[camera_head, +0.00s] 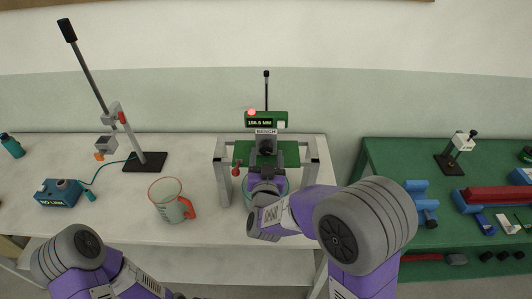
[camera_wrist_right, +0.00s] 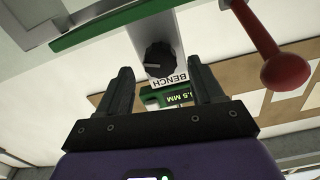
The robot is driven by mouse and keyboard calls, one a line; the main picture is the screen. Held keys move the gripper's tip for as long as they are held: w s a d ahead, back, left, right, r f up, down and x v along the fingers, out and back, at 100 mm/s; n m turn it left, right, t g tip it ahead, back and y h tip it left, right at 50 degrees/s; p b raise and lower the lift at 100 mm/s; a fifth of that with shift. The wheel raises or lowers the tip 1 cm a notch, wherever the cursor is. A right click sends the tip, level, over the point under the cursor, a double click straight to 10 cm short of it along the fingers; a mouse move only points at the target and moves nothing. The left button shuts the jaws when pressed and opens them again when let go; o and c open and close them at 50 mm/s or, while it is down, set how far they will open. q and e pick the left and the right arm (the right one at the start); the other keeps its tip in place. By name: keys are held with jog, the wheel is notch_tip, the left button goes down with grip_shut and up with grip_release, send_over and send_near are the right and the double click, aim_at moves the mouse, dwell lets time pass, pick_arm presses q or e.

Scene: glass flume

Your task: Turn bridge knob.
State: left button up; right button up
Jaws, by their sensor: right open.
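The bridge (camera_head: 222,165) is a grey frame with green parts, standing on the white bench. Its black knob (camera_wrist_right: 160,57) sits on a pale plate marked BENCH; in the head view it shows small above my right gripper (camera_head: 265,172). In the right wrist view the right gripper (camera_wrist_right: 158,70) is open, its two dark fingers apart and empty. The knob appears between and just beyond the fingertips; I cannot tell any contact. A green display (camera_head: 266,121) above shows a reading in MM, with a red light on top. My left arm is at the bottom left; its fingers are out of frame.
A red-ended lever (camera_wrist_right: 285,70) juts out beside the knob. A measuring jug (camera_head: 168,203) stands left of the bridge. Farther left are a blue box (camera_head: 58,193) and a stand (camera_head: 147,161). A green table (camera_head: 395,158) with parts is at right.

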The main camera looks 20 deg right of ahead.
jog(key=shift+x, duration=0.8)
jog(key=c, duration=1.1)
jog(key=shift+o, duration=0.2)
jog(key=shift+n+p, duration=0.3)
jog(key=shift+n, duration=0.7)
jog(key=o, duration=1.1)
jog(key=shift+c, duration=0.2)
jog(key=v, duration=0.7)
jog(key=shift+s+a, duration=0.15)
jog(key=shift+s, duration=0.1)
